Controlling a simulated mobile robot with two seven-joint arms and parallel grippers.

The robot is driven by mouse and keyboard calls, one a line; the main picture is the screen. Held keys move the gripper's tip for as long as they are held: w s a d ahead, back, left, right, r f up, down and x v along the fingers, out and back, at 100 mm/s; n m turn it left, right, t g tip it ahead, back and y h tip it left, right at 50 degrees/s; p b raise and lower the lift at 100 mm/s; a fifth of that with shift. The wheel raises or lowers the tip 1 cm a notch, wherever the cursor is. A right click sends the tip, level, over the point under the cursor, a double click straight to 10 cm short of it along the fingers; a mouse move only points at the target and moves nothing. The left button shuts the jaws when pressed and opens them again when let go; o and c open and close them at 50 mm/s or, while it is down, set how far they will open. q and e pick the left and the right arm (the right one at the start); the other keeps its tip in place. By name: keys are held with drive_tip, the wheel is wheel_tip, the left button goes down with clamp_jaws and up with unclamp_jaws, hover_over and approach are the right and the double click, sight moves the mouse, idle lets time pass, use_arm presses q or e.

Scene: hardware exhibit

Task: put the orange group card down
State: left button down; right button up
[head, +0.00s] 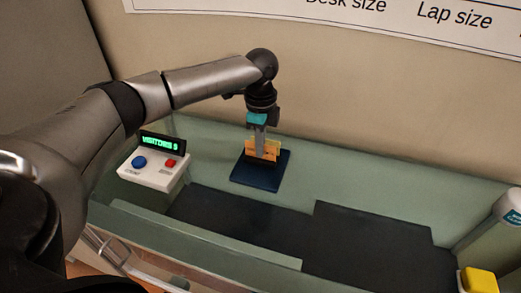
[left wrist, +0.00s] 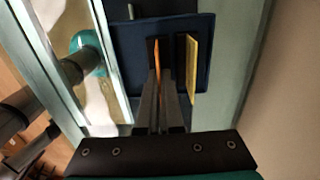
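My left gripper (head: 261,138) points down over the dark blue square base (head: 246,178) on the green counter. The orange group card (left wrist: 157,58) shows as a thin edge-on strip between the fingers (left wrist: 160,78) in the left wrist view, and the fingers look shut on it. In the head view the orange card (head: 270,146) stands upright low over the base; I cannot tell whether it touches it. A tan, wood-coloured upright piece (left wrist: 191,70) is beside the fingers, apart from them. The blue base (left wrist: 207,30) lies beneath both. My right gripper is not in view.
A white control box (head: 152,173) with blue and red buttons and a lit green display stands left of the base. A dark stepped panel (head: 330,245) lies in front. A yellow block (head: 479,281) is at the lower right. The wall with a banner (head: 400,14) is behind.

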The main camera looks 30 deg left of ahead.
use_arm(q)
drive_tip(key=shift+f, duration=0.8)
drive_tip(key=shift+f, duration=0.15)
drive_tip(key=c, duration=1.1)
unclamp_jaws()
wheel_tip(320, 180, up, 12)
drive_tip(key=shift+r, duration=0.2)
drive_tip(key=shift+f, duration=0.1)
